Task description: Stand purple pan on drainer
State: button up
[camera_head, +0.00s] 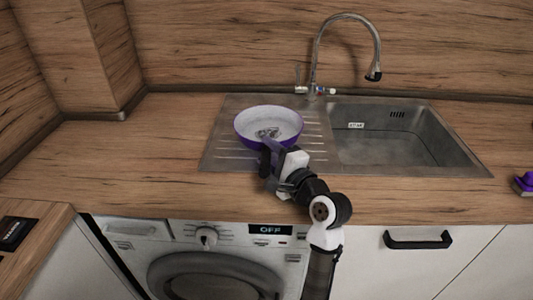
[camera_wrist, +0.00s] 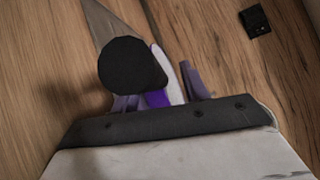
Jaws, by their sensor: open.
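The purple pan (camera_head: 248,140), with a pale interior, sits over the ribbed steel drainer (camera_head: 222,150), left of the sink basin. Its open side faces up and towards the head camera. Its dark handle points towards the front edge of the counter. My gripper (camera_head: 272,150) is open at the handle, at the pan's near side. In the wrist view a round black end (camera_wrist: 132,67), seemingly the handle, lies between the purplish fingers (camera_wrist: 160,95), with a strip of purple pan behind. I cannot tell whether the fingers touch it.
The sink basin (camera_head: 390,137) is empty, with a tall curved tap (camera_head: 316,60) behind it. Wooden counter (camera_head: 120,150) lies clear to the left. A purple object (camera_head: 524,183) is at the far right edge. A washing machine (camera_head: 205,265) is below. A wooden wall stands behind.

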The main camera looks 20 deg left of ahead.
jog(key=b+v, duration=0.1)
jog(key=v, duration=1)
jog(key=shift+f+b, duration=0.1)
jog(key=shift+b, duration=0.25)
